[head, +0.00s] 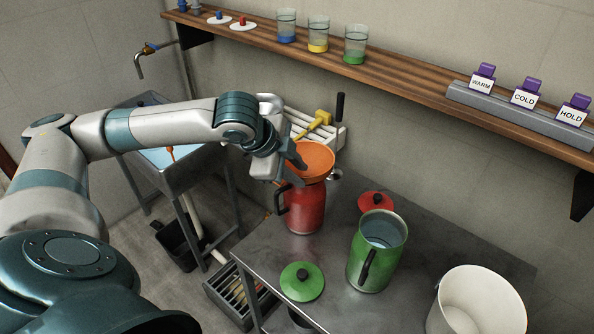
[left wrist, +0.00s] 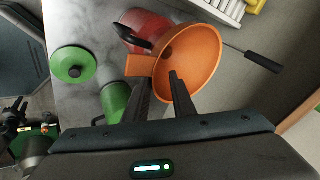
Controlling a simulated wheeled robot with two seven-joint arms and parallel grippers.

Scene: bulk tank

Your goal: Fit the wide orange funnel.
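The wide orange funnel (head: 312,160) sits mouth up over the top of the red jug (head: 305,208). Its spout is hidden, so how deep it sits cannot be seen. My left gripper (head: 296,166) is at the funnel's left rim. In the left wrist view, the funnel (left wrist: 192,62) lies just ahead of the fingertips (left wrist: 162,77). The fingers stand apart, one over the inside of the funnel and one outside its rim, near its orange tab (left wrist: 140,66). The red jug (left wrist: 148,27) shows partly behind the funnel.
An open green jug (head: 365,270) stands right of the red jug. A green lid (head: 302,281), a red lid (head: 376,203) and a white bucket (head: 485,305) are on the steel table (head: 335,235). A sink (head: 190,178) is at left; a wooden shelf (head: 410,72) runs along the wall.

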